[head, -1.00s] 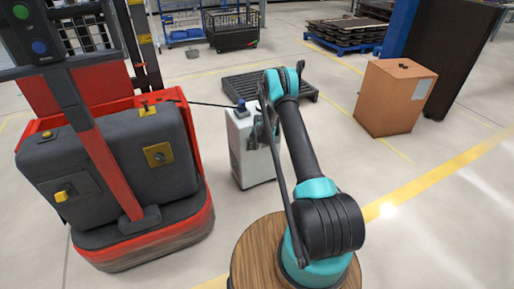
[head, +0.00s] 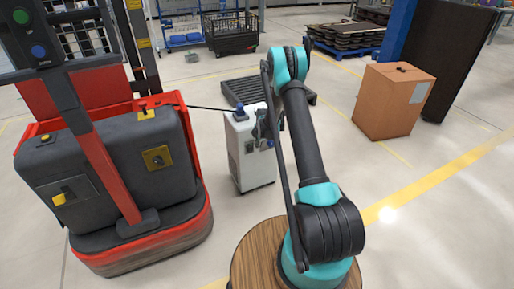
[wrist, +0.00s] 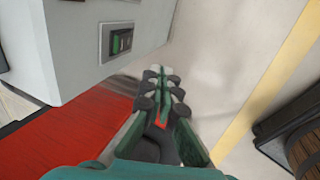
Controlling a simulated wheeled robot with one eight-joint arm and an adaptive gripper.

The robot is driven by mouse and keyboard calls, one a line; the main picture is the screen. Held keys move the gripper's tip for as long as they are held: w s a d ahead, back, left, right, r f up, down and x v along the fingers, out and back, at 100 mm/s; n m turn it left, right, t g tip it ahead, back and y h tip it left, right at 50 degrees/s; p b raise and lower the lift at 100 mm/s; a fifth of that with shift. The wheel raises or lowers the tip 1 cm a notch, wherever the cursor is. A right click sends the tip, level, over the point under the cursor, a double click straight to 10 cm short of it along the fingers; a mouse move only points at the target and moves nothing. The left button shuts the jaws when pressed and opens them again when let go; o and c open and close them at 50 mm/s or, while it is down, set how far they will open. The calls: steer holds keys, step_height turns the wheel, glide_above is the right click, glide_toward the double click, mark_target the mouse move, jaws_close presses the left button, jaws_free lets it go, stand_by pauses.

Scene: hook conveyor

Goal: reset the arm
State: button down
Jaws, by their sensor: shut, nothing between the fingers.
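My gripper (wrist: 161,88) is shut in the wrist view, its fingertips together with nothing between them. Bare floor shows beyond the fingertips. In the head view my gripper (head: 268,128) is small and partly hidden by my arm, at the right side of the white charger box (head: 243,165). In the wrist view the white box (wrist: 75,45) fills the upper left, with a small dark and green panel (wrist: 121,41) on its face. The fingers look apart from this face. My arm stands bent upward, its elbow high in the head view.
A red and grey truck (head: 115,165) stands at left, with a black cable (head: 208,107) running to the white box. A dark pallet (head: 250,88) lies behind the box. A cardboard box (head: 392,102) stands at right. Floor between the boxes is clear.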

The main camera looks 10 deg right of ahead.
stand_by(0.4)
steer(key=s+d+r+m, duration=0.1)
steer(key=s+r+m, duration=0.4)
steer(key=s+r, duration=0.6)
steer(key=s+d+r+m, duration=0.2)
steer(key=s+r+m, duration=0.4)
steer(key=s+r, duration=0.5)
steer(key=s+d+r+m, duration=0.1)
steer(key=s+m, duration=0.4)
steer(key=s, duration=0.7)
steer(key=s+r+m+h, duration=0.1)
steer(key=s+r+m, duration=0.2)
steer(key=s, duration=1)
steer(key=m, duration=0.2)
steer(key=shift+d+r+m+t, duration=0.15)
steer(key=shift+d+m+t, duration=0.15)
steer(key=shift+d+t, duration=0.1)
